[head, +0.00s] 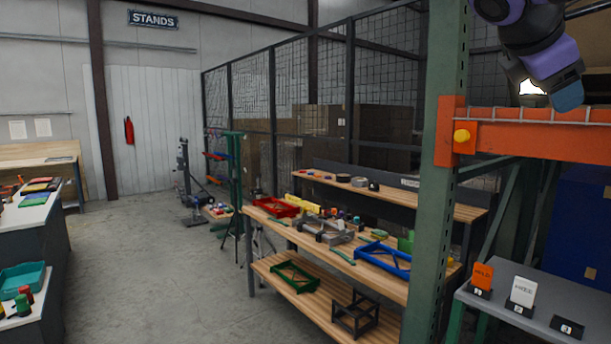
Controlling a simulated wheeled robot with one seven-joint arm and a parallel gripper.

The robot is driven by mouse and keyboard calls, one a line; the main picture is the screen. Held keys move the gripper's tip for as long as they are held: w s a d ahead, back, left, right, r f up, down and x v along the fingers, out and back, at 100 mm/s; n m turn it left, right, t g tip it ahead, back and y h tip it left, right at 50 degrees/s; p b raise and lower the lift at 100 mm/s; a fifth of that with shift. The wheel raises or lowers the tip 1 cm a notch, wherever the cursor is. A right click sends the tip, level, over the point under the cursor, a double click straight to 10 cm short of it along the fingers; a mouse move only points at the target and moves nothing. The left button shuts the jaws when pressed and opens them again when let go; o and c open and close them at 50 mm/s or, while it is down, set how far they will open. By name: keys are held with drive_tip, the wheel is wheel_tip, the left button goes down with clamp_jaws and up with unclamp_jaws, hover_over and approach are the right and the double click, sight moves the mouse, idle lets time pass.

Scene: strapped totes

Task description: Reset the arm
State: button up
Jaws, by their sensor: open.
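My arm, purple and black, hangs in from the top right corner of the head view.
A green rack post (436,200) stands close by, left of the gripper. Below the beam, a grey table (540,285) bears small sign cards. A wooden bench (335,262) holds red, grey and blue frames. The floor at left centre is clear.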

drive_tip(key=s+a+f+m+y, duration=0.2)
drive_tip(key=s+f+m+y, duration=0.1)
drive_tip(key=f, duration=0.5)
drive_tip(key=s+a+f+m+y, duration=0.2)
drive_tip(key=s+f+m+y, duration=0.1)
drive_tip(key=s+f+m, duration=0.3)
drive_tip(key=s+a+f+m+t+y, duration=0.1)
drive_tip(key=s+f+m, duration=0.4)
drive_tip(key=f, duration=0.5)
drive_tip(key=shift+s+a+y, duration=0.75)
drive_tip(key=shift+s+y, duration=0.05)
drive_tip(key=shift+y, duration=0.4)
